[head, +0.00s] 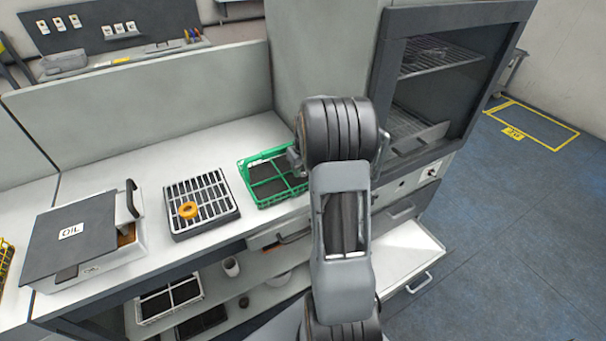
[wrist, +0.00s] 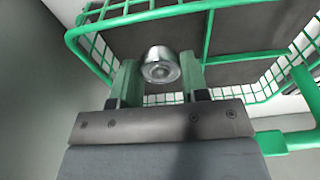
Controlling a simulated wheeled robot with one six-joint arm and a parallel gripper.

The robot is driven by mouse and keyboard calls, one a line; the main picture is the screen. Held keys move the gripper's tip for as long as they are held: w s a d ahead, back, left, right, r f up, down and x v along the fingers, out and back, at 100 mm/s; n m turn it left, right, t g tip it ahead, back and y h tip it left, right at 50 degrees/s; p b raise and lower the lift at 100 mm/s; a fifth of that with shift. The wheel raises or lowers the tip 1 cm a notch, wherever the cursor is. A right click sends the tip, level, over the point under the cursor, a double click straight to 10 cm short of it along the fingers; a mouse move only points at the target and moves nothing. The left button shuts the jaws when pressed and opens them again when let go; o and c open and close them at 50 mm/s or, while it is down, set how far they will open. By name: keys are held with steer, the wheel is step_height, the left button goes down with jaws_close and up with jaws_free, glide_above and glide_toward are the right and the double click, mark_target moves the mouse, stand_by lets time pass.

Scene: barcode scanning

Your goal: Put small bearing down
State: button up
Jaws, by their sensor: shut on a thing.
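The small bearing (wrist: 160,67) is a shiny silver ring in the wrist view. My gripper (wrist: 158,82) is shut on it, one finger on each side. In the wrist view the bearing shows against the green wire basket (wrist: 68,40) with its dark, divided floor. I cannot tell whether the bearing touches the basket floor. In the head view the green basket (head: 247,185) stands on the counter, and my arm covers its right part. The bearing and my fingertips are hidden there.
A grey rack (head: 200,224) with an orange ring (head: 187,210) stands left of the basket. An OIL box (head: 70,240) is farther left. A grey cabinet (head: 440,70) with wire shelves stands at right. Bare counter (head: 150,180) lies behind the rack.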

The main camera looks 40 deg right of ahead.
mark_target(303, 175)
steer(key=shift+w+d+f, duration=0.1)
steer(key=shift+w+f, duration=0.05)
steer(key=shift+f, duration=1.5)
steer(key=shift+f, duration=0.1)
steer(key=shift+f, duration=0.15)
steer(key=o, duration=1)
